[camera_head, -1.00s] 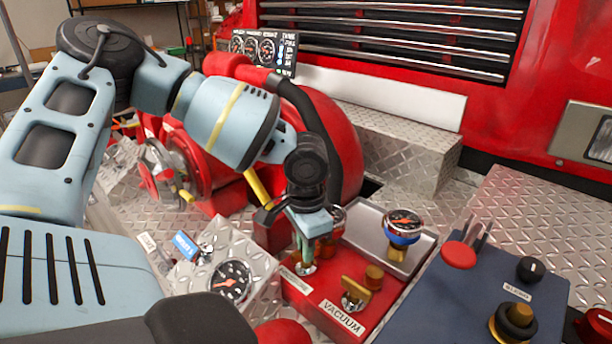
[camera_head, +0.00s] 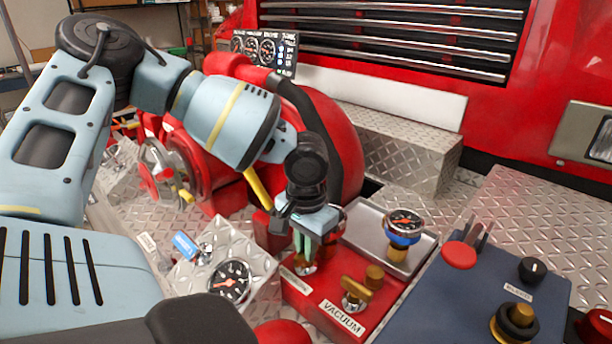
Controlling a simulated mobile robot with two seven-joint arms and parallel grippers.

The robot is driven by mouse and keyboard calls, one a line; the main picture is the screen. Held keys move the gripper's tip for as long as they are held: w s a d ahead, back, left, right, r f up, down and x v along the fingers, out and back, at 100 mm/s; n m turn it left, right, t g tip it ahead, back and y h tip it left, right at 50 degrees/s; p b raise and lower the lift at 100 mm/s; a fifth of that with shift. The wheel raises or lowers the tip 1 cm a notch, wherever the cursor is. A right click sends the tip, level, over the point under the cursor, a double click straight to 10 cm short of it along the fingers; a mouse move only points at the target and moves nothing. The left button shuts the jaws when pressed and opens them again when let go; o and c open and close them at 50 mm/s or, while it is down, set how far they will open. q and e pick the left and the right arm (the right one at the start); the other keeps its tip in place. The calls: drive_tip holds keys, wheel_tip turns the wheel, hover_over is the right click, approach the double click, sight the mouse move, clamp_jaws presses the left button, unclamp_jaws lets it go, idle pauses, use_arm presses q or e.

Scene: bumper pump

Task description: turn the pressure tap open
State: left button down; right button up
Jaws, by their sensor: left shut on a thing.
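The pressure tap (camera_head: 304,268) stands on the red panel (camera_head: 312,297), beside a label that is partly hidden. My left gripper (camera_head: 303,250) points down over it and is shut on the tap's handle, which the fingers mostly hide. The vacuum tap (camera_head: 356,292), with a brass handle, stands to the right on the same panel above its "VACUUM" label. My right gripper is not in view.
A metal box with a black gauge (camera_head: 230,281) is to the left. A dark blue panel (camera_head: 455,300) with knobs is at the right.

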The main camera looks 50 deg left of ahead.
use_arm(q)
drive_tip(key=shift+r, duration=0.1)
drive_tip(key=c, duration=1.8)
unclamp_jaws()
drive_tip(key=shift+o, duration=0.2)
drive_tip(key=shift+r+p, duration=0.4)
drive_tip(key=shift+r, duration=3.5)
